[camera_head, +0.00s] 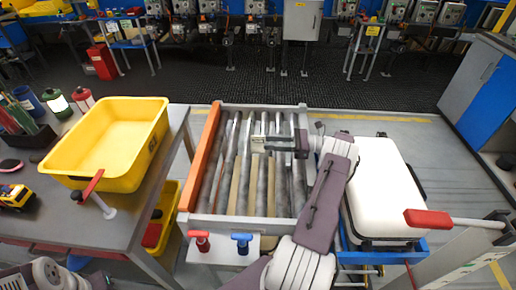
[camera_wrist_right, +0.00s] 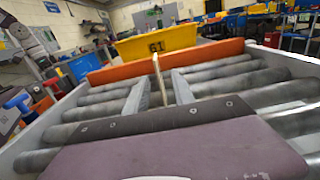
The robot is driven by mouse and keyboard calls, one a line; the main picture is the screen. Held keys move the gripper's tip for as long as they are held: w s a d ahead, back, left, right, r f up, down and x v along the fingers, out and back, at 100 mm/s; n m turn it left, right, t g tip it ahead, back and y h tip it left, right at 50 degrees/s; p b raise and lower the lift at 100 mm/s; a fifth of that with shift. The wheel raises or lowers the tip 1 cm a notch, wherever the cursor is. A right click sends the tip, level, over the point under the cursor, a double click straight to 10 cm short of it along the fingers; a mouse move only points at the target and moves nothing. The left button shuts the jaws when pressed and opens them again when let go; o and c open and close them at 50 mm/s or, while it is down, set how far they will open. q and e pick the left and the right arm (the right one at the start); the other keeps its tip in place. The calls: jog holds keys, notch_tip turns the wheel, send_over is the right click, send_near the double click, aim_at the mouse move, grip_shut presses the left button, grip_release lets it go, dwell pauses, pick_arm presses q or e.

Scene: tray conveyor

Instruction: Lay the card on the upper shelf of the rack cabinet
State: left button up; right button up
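My right gripper (camera_head: 262,143) reaches over the roller conveyor from its right side, with its fingers pointing left. In the right wrist view its two grey fingers (camera_wrist_right: 163,90) stand apart with a gap between them. A thin pale upright strip (camera_wrist_right: 157,78) shows in that gap. It may be the card seen edge-on; contact with the fingers is not clear. I cannot make out the card for certain in the head view. My left gripper is not in view. No upper shelf of a rack cabinet can be identified for certain.
The conveyor has an orange left rail (camera_head: 201,157). A yellow bin (camera_head: 120,125) stands on the grey table at left. A white case (camera_head: 385,190) lies right of the conveyor, near a red-ended lever (camera_head: 428,218). A grey-and-blue cabinet (camera_head: 468,85) stands far right.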

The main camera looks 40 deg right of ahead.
aim_at(257, 142)
jog(key=p+x, duration=0.1)
jog(key=x, duration=0.6)
jog(key=shift+w+a+f+p, duration=0.1)
jog(key=shift+a+f+p, duration=0.1)
jog(key=shift+p, duration=0.2)
jog(key=shift+w+a+f, duration=0.1)
jog(key=shift+w+a, duration=0.1)
grip_shut()
